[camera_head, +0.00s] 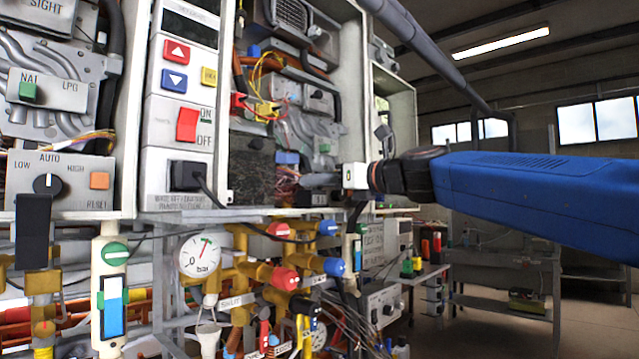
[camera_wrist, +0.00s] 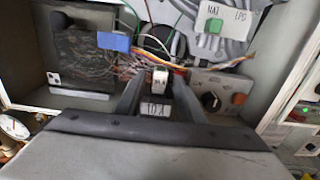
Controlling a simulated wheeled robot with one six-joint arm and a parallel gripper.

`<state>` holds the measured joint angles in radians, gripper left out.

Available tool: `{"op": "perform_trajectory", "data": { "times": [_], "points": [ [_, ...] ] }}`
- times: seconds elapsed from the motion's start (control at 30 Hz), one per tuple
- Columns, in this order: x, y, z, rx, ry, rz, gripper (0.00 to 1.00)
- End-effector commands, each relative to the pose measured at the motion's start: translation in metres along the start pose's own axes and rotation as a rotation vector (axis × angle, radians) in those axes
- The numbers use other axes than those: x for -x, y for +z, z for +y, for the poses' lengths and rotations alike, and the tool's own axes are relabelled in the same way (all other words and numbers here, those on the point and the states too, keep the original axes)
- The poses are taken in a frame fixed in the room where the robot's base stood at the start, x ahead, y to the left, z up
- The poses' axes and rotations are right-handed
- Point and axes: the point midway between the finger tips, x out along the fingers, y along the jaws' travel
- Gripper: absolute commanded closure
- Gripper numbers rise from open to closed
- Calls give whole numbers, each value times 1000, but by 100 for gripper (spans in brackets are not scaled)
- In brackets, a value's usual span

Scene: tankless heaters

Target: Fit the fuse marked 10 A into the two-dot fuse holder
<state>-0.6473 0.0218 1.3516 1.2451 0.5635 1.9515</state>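My gripper (camera_head: 376,178) reaches in from the right to the open heater casing in the head view. It appears shut on a white block, the fuse (camera_head: 355,177), whose side shows part of a mark. A small white piece with an unclear mark (camera_wrist: 160,78) shows between the fingertips. I cannot make out the two-dot fuse holder for certain; the fingers and fuse hide part of the casing's lower area. I cannot tell whether the fuse touches anything.
Loose wires (camera_wrist: 185,62) and a blue connector (camera_wrist: 114,41) lie close around the fingertips. A dark panel (camera_head: 252,170) is to the left inside the casing. Pipes and valves (camera_head: 285,280) stand below. Open floor (camera_head: 460,335) lies to the right.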

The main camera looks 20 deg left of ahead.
Motion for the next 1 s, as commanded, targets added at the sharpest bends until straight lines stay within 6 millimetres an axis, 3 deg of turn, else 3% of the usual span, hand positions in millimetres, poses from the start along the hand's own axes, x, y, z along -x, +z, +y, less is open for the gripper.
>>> {"op": "perform_trajectory", "data": {
  "times": [0.4, 0.6, 1.0],
  "points": [
    [75, 2, 0, 2, -2, -2, 65],
    [103, 1, -1, 1, -1, 0, 65],
    [117, 0, 0, 1, 1, -1, 65]
  ]
}}
